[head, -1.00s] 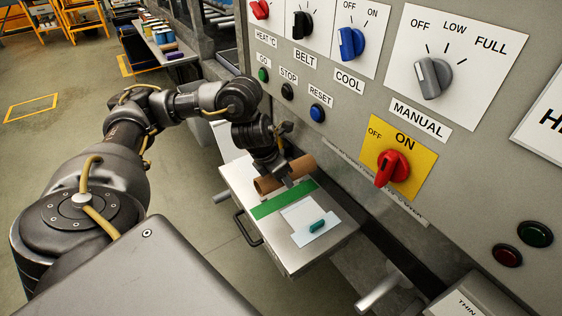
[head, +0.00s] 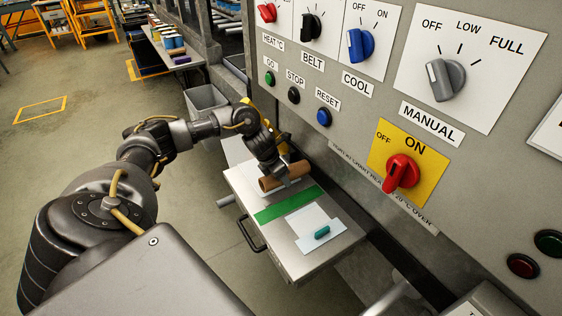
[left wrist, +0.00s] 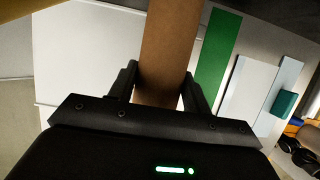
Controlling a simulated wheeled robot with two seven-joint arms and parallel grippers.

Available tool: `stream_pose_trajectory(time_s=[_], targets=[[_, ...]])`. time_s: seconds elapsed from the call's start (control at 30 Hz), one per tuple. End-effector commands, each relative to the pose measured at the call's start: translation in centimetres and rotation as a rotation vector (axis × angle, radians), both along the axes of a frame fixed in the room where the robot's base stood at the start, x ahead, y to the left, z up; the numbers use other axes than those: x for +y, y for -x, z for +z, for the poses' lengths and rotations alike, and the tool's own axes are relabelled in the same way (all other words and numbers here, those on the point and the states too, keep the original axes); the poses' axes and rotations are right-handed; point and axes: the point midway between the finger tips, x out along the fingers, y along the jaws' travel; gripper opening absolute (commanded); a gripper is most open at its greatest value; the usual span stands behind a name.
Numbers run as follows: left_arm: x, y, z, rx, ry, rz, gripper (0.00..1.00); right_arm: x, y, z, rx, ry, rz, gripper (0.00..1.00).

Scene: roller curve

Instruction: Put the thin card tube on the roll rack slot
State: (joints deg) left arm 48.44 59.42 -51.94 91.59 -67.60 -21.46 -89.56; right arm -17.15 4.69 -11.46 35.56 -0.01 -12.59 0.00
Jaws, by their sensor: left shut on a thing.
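The brown card tube (head: 267,184) is over the far part of the metal tray table, beyond the green strip (head: 287,204). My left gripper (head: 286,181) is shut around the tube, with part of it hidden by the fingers. In the left wrist view the tube (left wrist: 169,55) runs up between the two fingers (left wrist: 160,90). I cannot tell whether the tube touches the tray. I cannot make out a roll rack slot in these views. My right gripper is not in view.
The tray (head: 300,262) also holds a white card with a small teal object (head: 322,232). The control panel with its red switch (head: 402,172) rises close on the right. A grey bin (head: 206,106) stands behind my arm.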

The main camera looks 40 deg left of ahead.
Motion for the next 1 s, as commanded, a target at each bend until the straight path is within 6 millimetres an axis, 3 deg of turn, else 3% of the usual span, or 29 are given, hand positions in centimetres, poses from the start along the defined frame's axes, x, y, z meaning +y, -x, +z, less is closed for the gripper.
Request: stream_pose_trajectory(time_s=[0.13, 0.5, 0.53, 0.7, 1.0], targets=[[0.0, 0.0, -1.3, 0.000, 0.001, 0.001, 0.25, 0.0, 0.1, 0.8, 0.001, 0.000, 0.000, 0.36], [0.0, 0.0, -1.9, -0.002, 0.001, 0.000, 0.25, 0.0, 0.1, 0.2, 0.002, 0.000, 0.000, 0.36], [0.0, 0.0, -1.9, -0.002, 0.001, 0.000, 0.50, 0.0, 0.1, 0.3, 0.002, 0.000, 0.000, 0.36], [0.0, 0.0, -1.8, -0.002, 0.001, 0.000, 0.70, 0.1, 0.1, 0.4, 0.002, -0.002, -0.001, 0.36], [0.0, 0.0, -1.5, -0.002, 0.001, 0.000, 0.70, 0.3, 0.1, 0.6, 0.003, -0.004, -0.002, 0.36]])
